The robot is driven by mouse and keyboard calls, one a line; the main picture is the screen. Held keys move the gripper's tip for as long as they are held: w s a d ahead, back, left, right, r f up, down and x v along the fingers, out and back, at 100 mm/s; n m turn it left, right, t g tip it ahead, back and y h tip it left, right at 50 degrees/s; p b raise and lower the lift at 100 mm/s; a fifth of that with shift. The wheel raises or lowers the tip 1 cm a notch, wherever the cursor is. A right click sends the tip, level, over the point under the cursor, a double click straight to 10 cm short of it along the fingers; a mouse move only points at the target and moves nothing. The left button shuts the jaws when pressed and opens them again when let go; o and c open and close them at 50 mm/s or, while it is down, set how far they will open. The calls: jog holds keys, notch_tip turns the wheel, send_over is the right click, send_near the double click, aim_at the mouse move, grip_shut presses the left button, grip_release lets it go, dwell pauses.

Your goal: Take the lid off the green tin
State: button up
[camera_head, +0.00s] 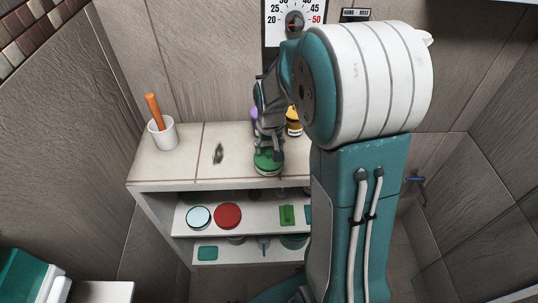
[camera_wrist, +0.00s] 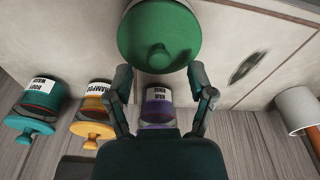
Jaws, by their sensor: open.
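The green tin (camera_head: 267,169) stands near the front edge of the counter, with its green lid (camera_head: 262,157) on it. In the wrist view the round lid (camera_wrist: 158,25), with a small knob in its middle, fills the top centre. My gripper (camera_head: 268,143) is over the tin in the head view and hides part of the lid. In the wrist view my gripper (camera_wrist: 161,82) is open, its two fingers apart, with nothing held between them. Whether a finger touches the lid cannot be told.
A purple tin (camera_wrist: 158,105), an orange tin (camera_wrist: 97,97) and a teal tin (camera_wrist: 43,96) stand behind the green one. A white cup (camera_head: 163,134) with an orange handle stands left. A dark mark (camera_head: 218,153) lies between. Shelves (camera_head: 186,228) below hold several items.

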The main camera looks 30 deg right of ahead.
aim_at(265, 161)
jog(key=f, duration=0.2)
jog(key=shift+w+d+f, duration=0.1)
jog(key=shift+w+f, duration=0.1)
jog(key=shift+f, duration=0.2)
grip_shut()
jog(key=shift+r, duration=0.15)
